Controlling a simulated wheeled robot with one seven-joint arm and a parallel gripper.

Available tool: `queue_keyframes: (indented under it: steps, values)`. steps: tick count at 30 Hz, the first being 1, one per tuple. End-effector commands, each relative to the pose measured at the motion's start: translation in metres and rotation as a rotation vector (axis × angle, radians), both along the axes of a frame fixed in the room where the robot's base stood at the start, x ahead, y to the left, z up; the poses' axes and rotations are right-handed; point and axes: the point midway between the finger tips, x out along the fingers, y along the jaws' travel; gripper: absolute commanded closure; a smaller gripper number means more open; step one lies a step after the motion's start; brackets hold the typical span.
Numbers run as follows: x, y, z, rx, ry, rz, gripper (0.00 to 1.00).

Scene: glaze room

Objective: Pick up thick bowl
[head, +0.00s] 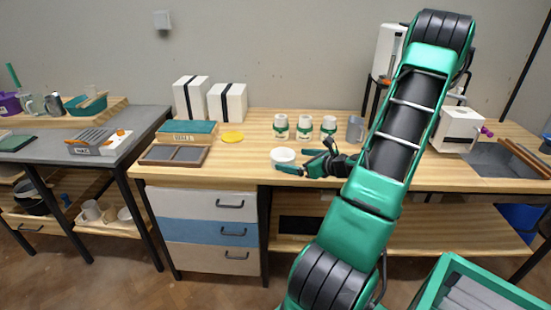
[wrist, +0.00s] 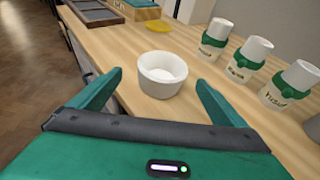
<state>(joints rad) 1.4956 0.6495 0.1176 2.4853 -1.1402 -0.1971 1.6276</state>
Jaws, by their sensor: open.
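The thick bowl (head: 283,156) is white, round and thick-walled, and stands upright on the wooden worktop near its front edge. In the wrist view the bowl (wrist: 162,74) shows its open top and empty inside, just ahead of my fingers and between their lines. My gripper (head: 299,164) is beside the bowl, on its right and near side in the head view. In the wrist view my gripper (wrist: 160,88) has its two green fingers spread wide with nothing held between them. I cannot tell whether a fingertip touches the bowl.
Three white jars with green bands (wrist: 240,60) stand right of the bowl. A grey mug (head: 355,130) is beyond them. A yellow disc (head: 232,137) and a sectioned wooden tray (head: 174,155) lie to the left. The worktop (head: 250,165) left of the bowl is clear.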

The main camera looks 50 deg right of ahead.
Motion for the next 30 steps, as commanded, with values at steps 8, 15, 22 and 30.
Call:
queue_keyframes:
  steps: [8,15,22,30]
  values:
    - [0.020,-0.010,-0.008,0.028,-0.018,-0.033,0.04]
    - [0.042,-0.018,-0.018,0.026,-0.015,-0.043,0.04]
    - [0.052,-0.019,-0.022,0.025,-0.015,-0.044,0.04]
    - [0.085,-0.021,-0.036,0.025,-0.015,-0.043,0.04]
